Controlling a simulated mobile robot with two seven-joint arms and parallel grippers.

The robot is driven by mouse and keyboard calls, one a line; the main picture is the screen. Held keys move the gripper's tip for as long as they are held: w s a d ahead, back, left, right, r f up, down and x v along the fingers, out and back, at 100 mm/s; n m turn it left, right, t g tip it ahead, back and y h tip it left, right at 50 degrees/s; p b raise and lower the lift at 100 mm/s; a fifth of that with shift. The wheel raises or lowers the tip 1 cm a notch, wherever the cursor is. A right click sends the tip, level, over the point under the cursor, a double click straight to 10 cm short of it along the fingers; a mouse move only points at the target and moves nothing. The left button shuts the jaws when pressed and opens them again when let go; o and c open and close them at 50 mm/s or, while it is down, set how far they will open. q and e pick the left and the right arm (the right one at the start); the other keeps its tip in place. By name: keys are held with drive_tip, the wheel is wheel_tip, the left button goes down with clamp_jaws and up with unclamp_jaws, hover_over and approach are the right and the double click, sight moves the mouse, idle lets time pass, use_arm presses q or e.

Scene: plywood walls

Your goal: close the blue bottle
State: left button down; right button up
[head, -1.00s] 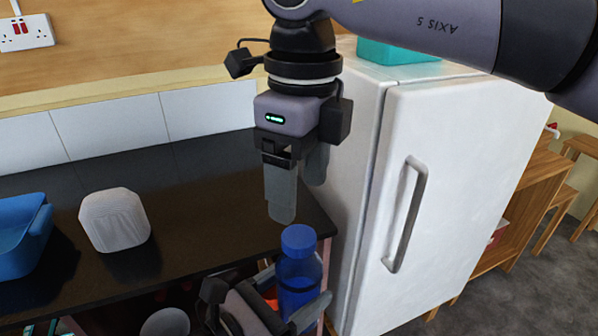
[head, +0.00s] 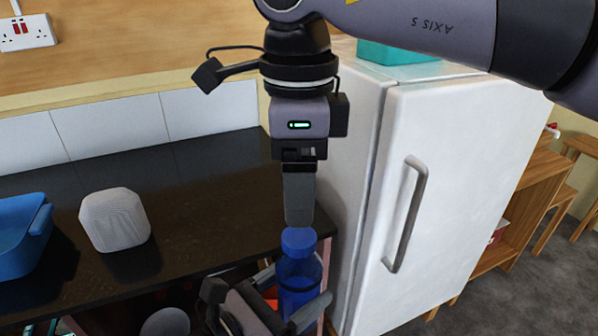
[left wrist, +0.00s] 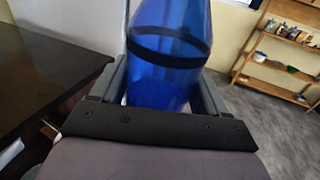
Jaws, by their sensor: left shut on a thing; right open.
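I cannot tell whether the cap is tight. My left gripper (head: 294,302) is shut on the bottle's body. In the left wrist view the translucent bottle (left wrist: 168,60) with a dark band sits between the two fingers. My right gripper (head: 299,222) points straight down right above the cap. It is open, though its fingers line up in the head view. Whether its tips touch the cap I cannot tell.
A white fridge (head: 455,150) stands close on the right. The dark counter (head: 190,190) holds a pale rounded speaker-like box (head: 114,219) and a blue tray (head: 22,240) at the left. The counter between box and bottle is clear.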

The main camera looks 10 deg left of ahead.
sight(299, 236)
wheel_tip(299, 236, down, 7)
drive_tip(key=shift+f, duration=0.2)
idle(0.3)
drive_tip(key=c, duration=1.1)
drive_tip(key=o, duration=1.2)
